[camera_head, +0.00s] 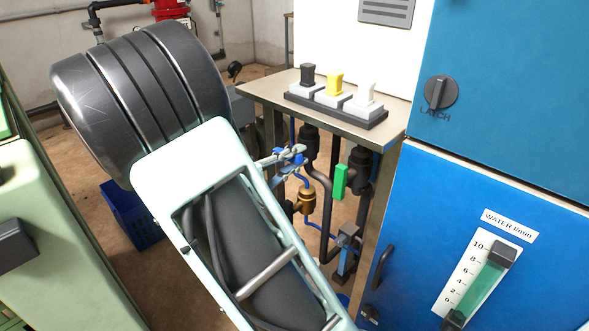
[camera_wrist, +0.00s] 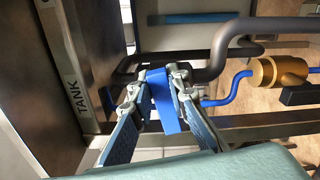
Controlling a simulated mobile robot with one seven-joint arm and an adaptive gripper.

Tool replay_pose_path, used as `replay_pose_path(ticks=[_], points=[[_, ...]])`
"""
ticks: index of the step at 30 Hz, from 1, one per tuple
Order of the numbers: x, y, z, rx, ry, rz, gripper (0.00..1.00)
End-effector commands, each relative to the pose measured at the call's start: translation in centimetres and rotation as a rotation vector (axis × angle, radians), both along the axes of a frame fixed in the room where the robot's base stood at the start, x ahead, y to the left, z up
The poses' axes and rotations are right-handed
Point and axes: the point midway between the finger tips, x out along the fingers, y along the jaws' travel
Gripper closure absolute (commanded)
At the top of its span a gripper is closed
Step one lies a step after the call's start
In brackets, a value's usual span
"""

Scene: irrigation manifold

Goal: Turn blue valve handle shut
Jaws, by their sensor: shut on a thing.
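The blue valve handle (camera_wrist: 164,103) is a flat blue bar in the middle of the wrist view. My gripper (camera_wrist: 160,82) has one finger on each side of it and is shut on it. In the head view my gripper (camera_head: 284,159) shows small beside the pipes under the metal bench, with blue of the handle (camera_head: 297,151) at its tips. My fingers and arm hide part of the handle and its valve body there, so its exact angle is hard to tell.
A green handle (camera_head: 340,182) and brass fitting (camera_head: 305,201) are close to my gripper. The bench (camera_head: 268,89) above carries black, yellow and white switches. A blue cabinet (camera_head: 500,140) stands right. A blue crate (camera_head: 131,216) is on the floor. A TANK label (camera_wrist: 75,88) shows left.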

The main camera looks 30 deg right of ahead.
Motion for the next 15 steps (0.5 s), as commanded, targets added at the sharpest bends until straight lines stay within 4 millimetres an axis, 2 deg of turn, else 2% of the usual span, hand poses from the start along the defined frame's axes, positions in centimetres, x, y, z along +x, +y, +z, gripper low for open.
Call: replay_pose_path(ticks=[1, 15], points=[[-0.05, 0.01, -0.75, 0.013, -0.03, 0.0, 1.0], [-0.11, -0.01, -0.7, 0.072, -0.193, -0.001, 1.0]])
